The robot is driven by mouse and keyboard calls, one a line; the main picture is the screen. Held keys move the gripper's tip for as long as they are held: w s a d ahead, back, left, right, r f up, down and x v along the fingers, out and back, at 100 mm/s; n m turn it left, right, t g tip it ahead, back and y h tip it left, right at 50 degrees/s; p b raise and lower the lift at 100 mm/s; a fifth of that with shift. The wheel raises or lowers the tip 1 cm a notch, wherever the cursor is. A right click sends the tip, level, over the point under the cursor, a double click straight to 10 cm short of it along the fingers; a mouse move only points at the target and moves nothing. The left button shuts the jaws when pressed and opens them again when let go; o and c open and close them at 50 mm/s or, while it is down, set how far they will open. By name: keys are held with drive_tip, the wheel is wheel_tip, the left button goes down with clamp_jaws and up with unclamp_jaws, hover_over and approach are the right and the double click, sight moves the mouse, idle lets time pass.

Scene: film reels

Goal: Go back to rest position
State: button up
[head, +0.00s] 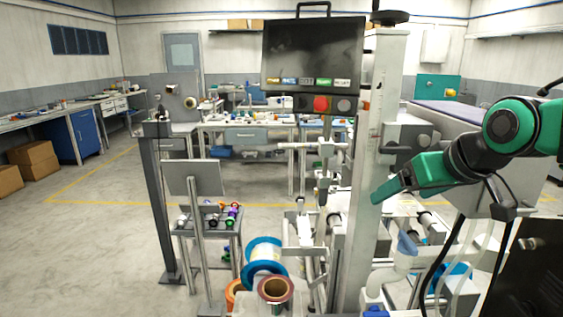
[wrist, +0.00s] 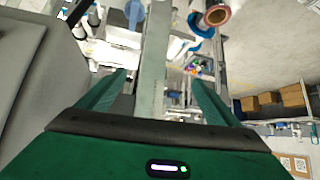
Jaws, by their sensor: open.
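My green gripper (head: 378,194) is at the right in the head view, held out to the left from my arm, its tip close to a tall white post (head: 369,150). In the wrist view my gripper (wrist: 158,77) has its two green fingers spread apart with nothing held. A pale upright post (wrist: 153,60) shows between the fingers in that view; I cannot tell how far beyond them it stands.
A dark screen (head: 313,55) with a red button hangs left of the post. Film reels (head: 265,255) and an orange-brown roll (head: 275,289) sit low in front. A small rack (head: 208,222) holds several coloured spools. Open floor (head: 100,240) lies at the left.

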drive_tip(key=s+d+f+m+g+h, duration=0.1)
drive_tip(key=s+d+f+g, duration=0.15)
drive_tip(key=f, duration=0.55)
drive_tip(key=s+d+f+m+g+h, duration=0.15)
drive_tip(key=s+f, duration=0.25)
drive_tip(key=f, duration=0.4)
drive_tip(key=s+d+m+g, duration=0.2)
drive_tip(key=s+d, duration=0.3)
drive_tip(key=s, duration=0.3)
drive_tip(key=s+d+f+m+g, duration=0.1)
drive_tip(key=s+d+m+g, duration=0.2)
drive_tip(key=s+d, duration=0.3)
drive_tip(key=s+m+y, duration=0.1)
drive_tip(key=s, duration=0.1)
drive_tip(key=shift+s+d+f, duration=0.2)
drive_tip(key=shift+s+d, duration=0.1)
drive_tip(key=shift+w, duration=0.1)
drive_tip(key=shift+w+f, duration=0.25)
drive_tip(key=shift+w, duration=0.25)
